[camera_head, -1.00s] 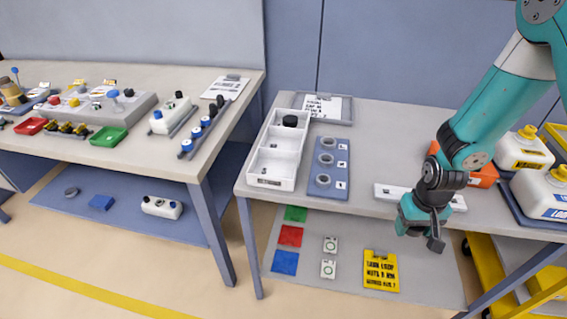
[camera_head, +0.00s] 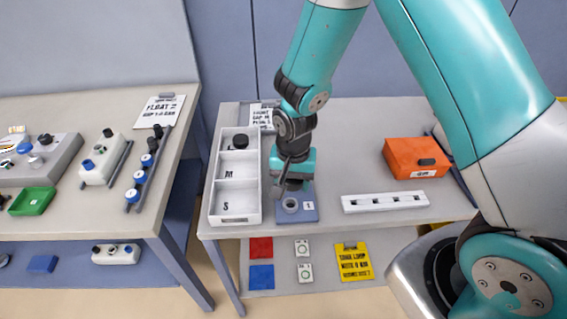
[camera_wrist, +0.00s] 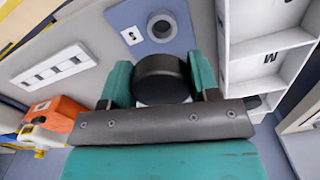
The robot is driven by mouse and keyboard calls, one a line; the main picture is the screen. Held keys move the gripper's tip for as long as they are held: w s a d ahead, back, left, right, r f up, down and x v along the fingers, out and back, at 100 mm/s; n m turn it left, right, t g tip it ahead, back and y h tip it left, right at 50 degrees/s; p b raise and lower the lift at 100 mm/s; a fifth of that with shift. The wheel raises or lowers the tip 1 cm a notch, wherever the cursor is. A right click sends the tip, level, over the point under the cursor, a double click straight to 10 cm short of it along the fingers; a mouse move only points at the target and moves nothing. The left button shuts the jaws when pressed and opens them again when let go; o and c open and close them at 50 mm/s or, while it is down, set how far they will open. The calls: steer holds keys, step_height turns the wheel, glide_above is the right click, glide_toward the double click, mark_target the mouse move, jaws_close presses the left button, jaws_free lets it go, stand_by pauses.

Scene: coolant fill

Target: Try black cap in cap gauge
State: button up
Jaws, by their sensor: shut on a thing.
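My gripper (camera_head: 291,184) is shut on a black cap (camera_wrist: 160,77), which sits between the two fingers in the wrist view. The gripper points down above the blue cap gauge (camera_head: 311,211), a flat plate with ring holes. One ring (camera_head: 290,204) shows just in front of the gripper; my arm hides the rest of the gauge. In the wrist view a grey ring (camera_wrist: 162,27) shows beyond the cap, apart from it. How high the cap is above the plate is hard to tell.
A white compartment tray (camera_head: 215,205) stands left of the gauge, with dark caps (camera_head: 240,143) in its far compartment. A white slotted bar (camera_head: 384,202) and an orange box (camera_head: 411,157) lie to the right.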

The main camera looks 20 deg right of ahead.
steer(key=shift+a, duration=0.2)
steer(key=shift+s+f, duration=0.1)
steer(key=shift+f, duration=0.1)
steer(key=b, duration=0.4)
glide_above(290, 208)
steer(key=shift+f, duration=2.55)
steer(key=shift+f+b, duration=0.8)
steer(key=shift+f, duration=0.4)
steer(key=o, duration=1)
step_height(290, 208, up, 17)
steer(key=shift+r+b, duration=0.2)
steer(key=shift+b, duration=0.25)
